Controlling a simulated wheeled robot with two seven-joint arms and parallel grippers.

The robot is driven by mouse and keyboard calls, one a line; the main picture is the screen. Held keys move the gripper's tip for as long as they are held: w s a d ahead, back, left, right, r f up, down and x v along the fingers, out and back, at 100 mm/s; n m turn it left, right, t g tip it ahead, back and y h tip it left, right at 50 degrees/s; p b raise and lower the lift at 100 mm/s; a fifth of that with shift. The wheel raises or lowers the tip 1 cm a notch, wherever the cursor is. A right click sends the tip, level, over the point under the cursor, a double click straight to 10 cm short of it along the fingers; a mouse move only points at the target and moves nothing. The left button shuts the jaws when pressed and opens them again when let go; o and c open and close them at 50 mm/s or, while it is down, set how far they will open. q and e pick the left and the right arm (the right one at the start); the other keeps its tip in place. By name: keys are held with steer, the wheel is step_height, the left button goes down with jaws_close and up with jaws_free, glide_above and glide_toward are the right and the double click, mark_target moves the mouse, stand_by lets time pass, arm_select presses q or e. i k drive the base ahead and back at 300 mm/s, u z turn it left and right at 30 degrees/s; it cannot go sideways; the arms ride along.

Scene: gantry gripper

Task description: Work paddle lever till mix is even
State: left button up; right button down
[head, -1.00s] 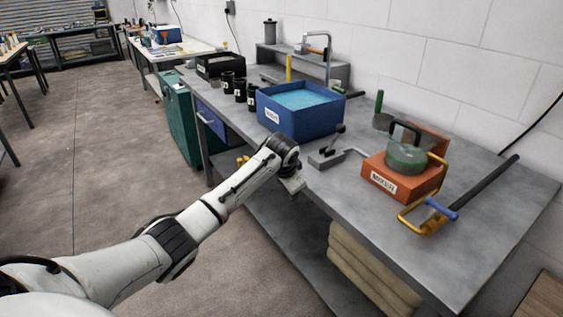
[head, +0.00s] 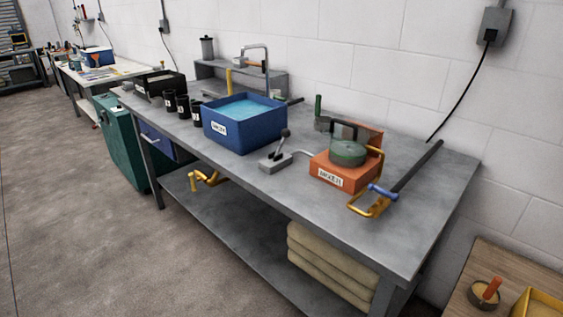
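A small grey lever box (head: 276,162) with a black-knobbed lever (head: 284,139) stands near the bench's front edge. A grey bar or tube runs from it toward an orange base (head: 330,176) with a white label I cannot read clearly. A round green pot (head: 348,154) with a black handle sits on that base. A yellow bent piece with a blue grip (head: 382,193) lies at its front right. Which of these is the paddle lever is not clear. The mix inside the pot is not visible. Neither of my grippers is in view.
The grey workbench (head: 420,232) also holds a blue tub (head: 243,142) with light blue contents, black cups (head: 183,105) and a dark bar (head: 418,165). Folded tan sacks (head: 325,268) lie on the lower shelf. A wooden table (head: 462,302) stands at the lower right. Floor at left is clear.

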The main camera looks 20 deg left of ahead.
mark_target(285, 133)
steer(key=k, duration=1)
steer(key=u, duration=0.75)
steer(key=i, duration=1.85)
steer(key=z, duration=0.65)
